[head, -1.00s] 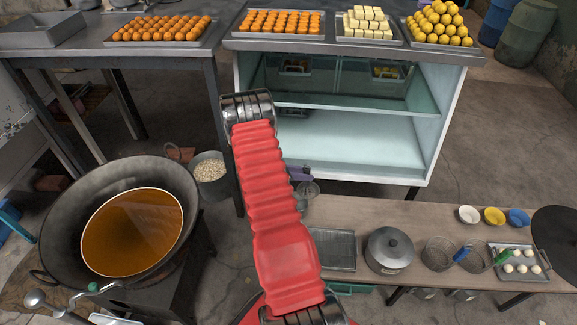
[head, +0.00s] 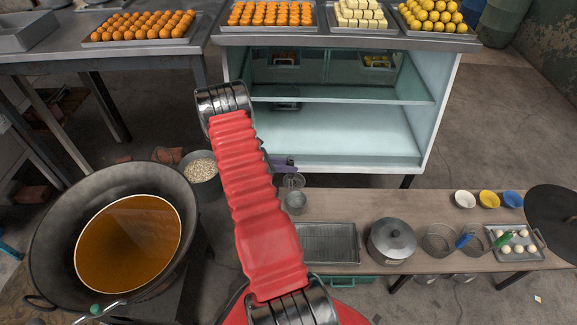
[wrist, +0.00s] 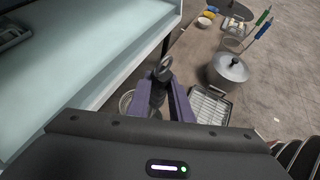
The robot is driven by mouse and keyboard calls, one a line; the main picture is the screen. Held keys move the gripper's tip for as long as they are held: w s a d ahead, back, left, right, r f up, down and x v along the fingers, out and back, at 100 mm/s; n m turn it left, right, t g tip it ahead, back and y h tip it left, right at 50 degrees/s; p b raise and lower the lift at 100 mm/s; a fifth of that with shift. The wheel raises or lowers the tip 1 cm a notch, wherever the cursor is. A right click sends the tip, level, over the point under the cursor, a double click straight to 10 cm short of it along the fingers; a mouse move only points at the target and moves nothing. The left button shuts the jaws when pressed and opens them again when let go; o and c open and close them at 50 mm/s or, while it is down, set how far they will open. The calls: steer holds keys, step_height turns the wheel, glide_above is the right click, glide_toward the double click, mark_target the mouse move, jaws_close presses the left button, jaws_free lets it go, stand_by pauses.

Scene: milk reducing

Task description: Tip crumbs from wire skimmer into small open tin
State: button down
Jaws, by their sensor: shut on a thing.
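My gripper (head: 283,163) has purple fingers, mostly hidden behind my red arm in the head view. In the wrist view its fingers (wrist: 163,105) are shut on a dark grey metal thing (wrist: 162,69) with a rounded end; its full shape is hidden. Two round wire skimmers, one with a blue handle (head: 438,238) and one with a green handle (head: 477,239), lie on the bench at the right. A small round grey tin (head: 296,203) stands at the bench's left end, just below the held thing in the head view. I cannot make out crumbs.
On the bench (head: 340,204) are a rectangular wire-rack tray (head: 326,228), a lidded pot (head: 392,240) and small bowls (head: 489,199). A glass-shelved cabinet (head: 335,150) stands behind. A wide pan of oil (head: 45,235) is at left, a bucket (head: 201,181) beside it.

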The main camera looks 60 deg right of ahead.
mark_target(289, 177)
steer(key=shift+s+f, duration=0.15)
steer(key=shift+f, duration=2.35)
steer(key=s+a+f+m+t+h, duration=0.5)
steer(key=s+a+f+m+h, duration=0.2)
steer(key=s+f, duration=0.5)
steer(key=shift+s+a+m, duration=0.4)
steer(key=shift+a+m, duration=0.8)
steer(key=shift+a, duration=0.45)
steer(key=shift+f, duration=0.1)
